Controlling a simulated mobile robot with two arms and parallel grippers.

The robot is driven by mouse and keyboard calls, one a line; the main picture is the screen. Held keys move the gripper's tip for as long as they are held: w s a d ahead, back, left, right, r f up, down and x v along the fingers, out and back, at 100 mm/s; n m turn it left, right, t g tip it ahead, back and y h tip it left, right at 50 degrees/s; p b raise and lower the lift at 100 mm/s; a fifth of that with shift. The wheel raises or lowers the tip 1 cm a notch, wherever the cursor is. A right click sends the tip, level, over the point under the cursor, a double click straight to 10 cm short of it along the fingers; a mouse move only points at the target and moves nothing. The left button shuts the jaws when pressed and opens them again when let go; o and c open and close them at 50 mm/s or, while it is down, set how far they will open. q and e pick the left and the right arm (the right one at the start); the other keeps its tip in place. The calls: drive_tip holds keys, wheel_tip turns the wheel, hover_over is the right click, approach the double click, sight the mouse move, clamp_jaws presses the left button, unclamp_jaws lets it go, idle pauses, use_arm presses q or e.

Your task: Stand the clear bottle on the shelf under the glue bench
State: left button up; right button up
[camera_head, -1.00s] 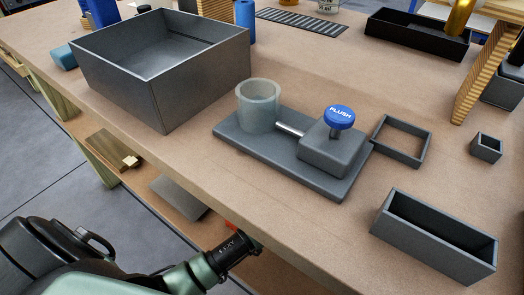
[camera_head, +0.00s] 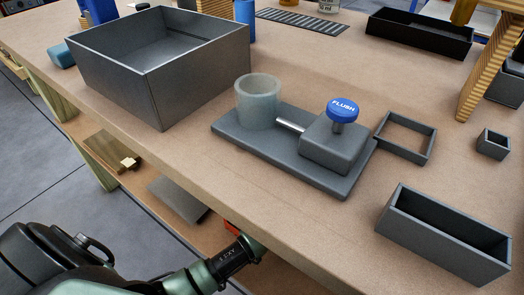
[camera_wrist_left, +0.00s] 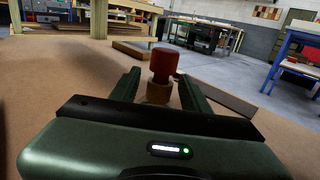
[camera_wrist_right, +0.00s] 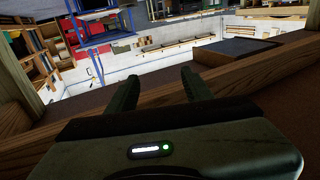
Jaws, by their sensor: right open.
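The clear bottle (camera_wrist_left: 160,92) with a red cap (camera_wrist_left: 164,64) stands upright between the fingers of my left gripper (camera_wrist_left: 159,88) in the left wrist view. The fingers flank its body, whose lower part is hidden behind the gripper housing. In the head view only a bit of red (camera_head: 232,227) shows by my left arm, at the bench's front edge. The glue bench (camera_head: 300,225) has a lower shelf (camera_head: 150,181) under its top. My right gripper (camera_wrist_right: 158,88) is open and empty in the right wrist view, near a wooden beam (camera_wrist_right: 255,78).
On the bench top are a large grey box (camera_head: 160,80), a grey base with a cup (camera_head: 258,105) and a blue FLUSH knob (camera_head: 343,108), and an open grey tray (camera_head: 440,240). On the shelf lie a wooden block (camera_head: 112,151) and a flat grey plate (camera_head: 178,198).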

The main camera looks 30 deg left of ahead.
use_arm(q)
drive_tip(key=shift+r, duration=0.2)
use_arm(e)
drive_tip(key=s+d+f+g+p, duration=0.1)
drive_tip(key=f+g, duration=0.1)
drive_tip(key=f, duration=0.2)
drive_tip(key=s+d+f+g+h+p, duration=0.1)
drive_tip(key=s+f+g, duration=0.1)
drive_tip(key=f, duration=0.2)
drive_tip(key=s+d+f+g+h+p, duration=0.1)
drive_tip(key=s+f+g, duration=0.1)
drive_tip(key=f+g, duration=0.1)
drive_tip(key=shift+s+f, duration=0.15)
drive_tip(key=shift+f, duration=0.25)
use_arm(q)
drive_tip(key=v, duration=1.2)
use_arm(e)
drive_tip(key=shift+s+d+f+g+h, duration=0.15)
drive_tip(key=shift+s+f+g+h, duration=0.05)
drive_tip(key=shift+f+g+h, duration=0.1)
use_arm(q)
drive_tip(key=shift+d+f, duration=0.1)
drive_tip(key=shift+f, duration=0.05)
